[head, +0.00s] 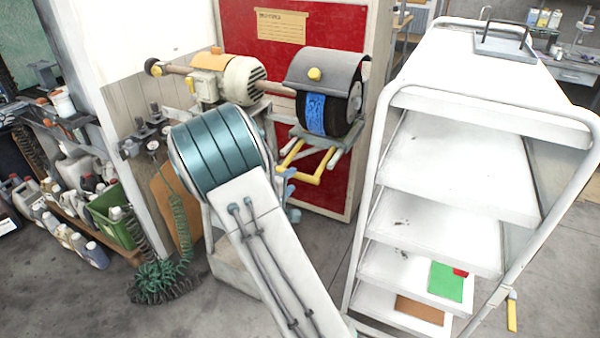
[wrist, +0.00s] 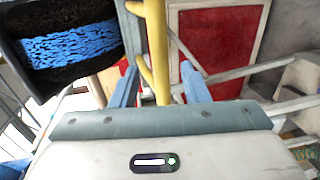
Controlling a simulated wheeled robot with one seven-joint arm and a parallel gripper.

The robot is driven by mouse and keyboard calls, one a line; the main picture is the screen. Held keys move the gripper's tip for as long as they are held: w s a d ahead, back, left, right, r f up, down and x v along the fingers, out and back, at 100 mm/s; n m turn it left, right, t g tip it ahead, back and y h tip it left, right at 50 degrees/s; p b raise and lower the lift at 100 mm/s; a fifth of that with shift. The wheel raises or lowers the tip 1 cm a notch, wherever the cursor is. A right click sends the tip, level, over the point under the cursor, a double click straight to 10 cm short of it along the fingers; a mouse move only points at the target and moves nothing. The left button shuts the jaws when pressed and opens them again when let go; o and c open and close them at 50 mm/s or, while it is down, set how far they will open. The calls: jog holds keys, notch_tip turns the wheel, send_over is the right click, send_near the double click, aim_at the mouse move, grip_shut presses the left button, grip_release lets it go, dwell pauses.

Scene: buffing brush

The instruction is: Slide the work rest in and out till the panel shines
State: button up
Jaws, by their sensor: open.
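The work rest shows as a yellow bar frame (head: 312,179) on grey rails below the buffing brush (head: 341,116). The brush is black with a blue band and sits under a grey hood. In the wrist view, the yellow bar (wrist: 156,45) runs between the two blue fingers of my gripper (wrist: 160,88). The fingers are apart, one on each side of the bar; I cannot tell whether either touches it. In the head view, my gripper (head: 289,190) is partly hidden behind my arm, just below the rest. I cannot make out a separate work panel on the rest.
A white shelf trolley (head: 455,180) stands close on the right. A cream motor (head: 243,80) drives the brush shaft from the left. A red board (head: 240,28) stands behind.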

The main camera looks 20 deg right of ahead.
aim_at(295, 176)
jog(key=x, duration=0.7)
jog(key=shift+p, duration=0.35)
grip_shut()
